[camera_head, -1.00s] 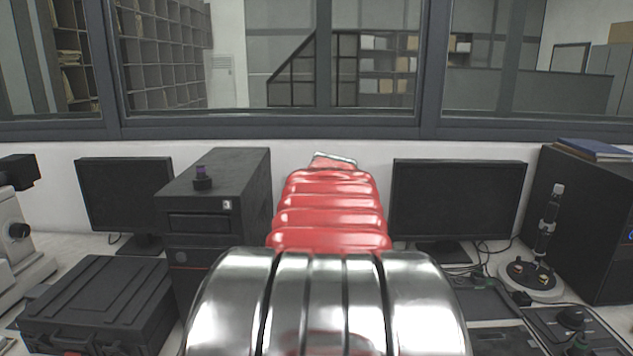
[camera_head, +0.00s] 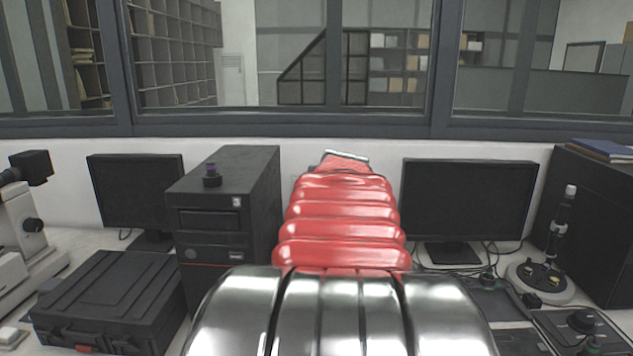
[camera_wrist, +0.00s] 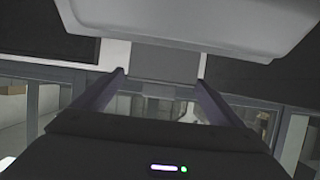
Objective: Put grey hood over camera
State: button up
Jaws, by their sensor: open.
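My gripper (camera_wrist: 157,92) shows in the wrist view with its two dark fingers spread and nothing between them. My red and metal arm fills the lower middle of the head view and hides the gripper there. A black box-shaped head (camera_head: 32,167), which may be the camera, tops the pale microscope-like instrument at the left edge of the head view. A large light grey shape (camera_wrist: 200,22) lies beyond the fingers in the wrist view. I cannot make out the grey hood for certain.
A black case (camera_head: 112,300) lies left of the computer tower (camera_head: 222,180). Monitors stand at left (camera_head: 137,192) and right (camera_head: 468,200). A round-based stand (camera_head: 540,280), cables and a control box (camera_head: 578,325) crowd the right side. Windows run behind the bench.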

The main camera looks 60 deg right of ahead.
jog(key=v, duration=1)
